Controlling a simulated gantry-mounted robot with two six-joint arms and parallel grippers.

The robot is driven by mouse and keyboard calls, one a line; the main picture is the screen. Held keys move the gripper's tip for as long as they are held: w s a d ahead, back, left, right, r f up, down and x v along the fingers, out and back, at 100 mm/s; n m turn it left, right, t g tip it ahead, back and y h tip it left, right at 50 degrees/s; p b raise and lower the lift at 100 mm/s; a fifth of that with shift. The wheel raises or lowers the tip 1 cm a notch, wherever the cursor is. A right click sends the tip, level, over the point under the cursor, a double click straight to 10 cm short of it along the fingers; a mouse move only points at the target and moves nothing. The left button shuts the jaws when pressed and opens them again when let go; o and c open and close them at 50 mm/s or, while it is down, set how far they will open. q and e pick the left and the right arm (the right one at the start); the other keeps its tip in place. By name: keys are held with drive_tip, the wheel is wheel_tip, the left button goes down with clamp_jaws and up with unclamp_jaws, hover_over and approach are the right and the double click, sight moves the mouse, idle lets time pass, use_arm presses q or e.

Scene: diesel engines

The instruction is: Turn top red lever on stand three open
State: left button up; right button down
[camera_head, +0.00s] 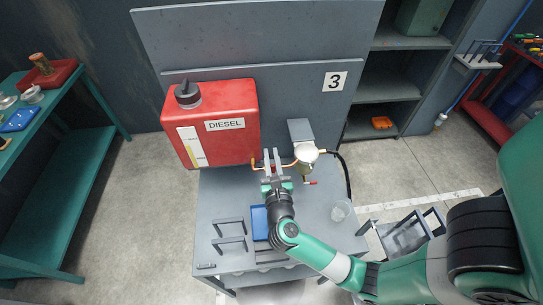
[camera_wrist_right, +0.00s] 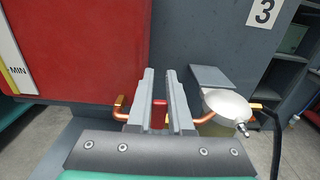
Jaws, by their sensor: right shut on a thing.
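Stand three is the grey stand (camera_head: 288,25) with a "3" label. My right gripper (camera_head: 272,158) is at the copper fuel pipe between the red diesel tank (camera_head: 212,120) and the filter (camera_head: 307,152). In the right wrist view, a red lever (camera_wrist_right: 159,113) shows between the two fingers of my right gripper (camera_wrist_right: 162,80). The fingers are shut on it and hide most of it. Its angle is hard to tell. A second, small red lever (camera_head: 310,183) sits below the filter. My left gripper is not in view.
The stand's grey table (camera_head: 320,235) holds a blue tray (camera_head: 259,222), grey handles (camera_head: 229,236) and a clear cup (camera_head: 341,210). A black hose (camera_head: 346,175) runs down beside the filter. A teal bench (camera_head: 50,190) stands at left, with open floor between.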

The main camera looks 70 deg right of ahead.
sight(260, 150)
drive_tip(key=shift+w+a+r+n+p, duration=0.15)
drive_tip(key=shift+w+n+p, duration=0.2)
drive_tip(key=shift+n+p, duration=0.5)
drive_tip(key=shift+w+a+n+p, duration=0.15)
drive_tip(key=shift+w+n+p, duration=0.15)
drive_tip(key=shift+n+p, duration=0.35)
drive_tip(key=shift+w+a+f+n+p, duration=0.25)
drive_tip(key=shift+w+n+p, duration=0.15)
drive_tip(key=shift+n+p, duration=0.45)
drive_tip(key=shift+w+a+f+n, duration=0.1)
drive_tip(key=shift+w+f+n, duration=0.2)
drive_tip(key=shift+n, duration=0.75)
drive_tip(key=c, duration=0.8)
unclamp_jaws()
drive_tip(key=shift+a, duration=0.1)
drive_tip(key=v, duration=1.1)
drive_tip(key=shift+s+a, duration=0.15)
drive_tip(key=shift+s, duration=0.05)
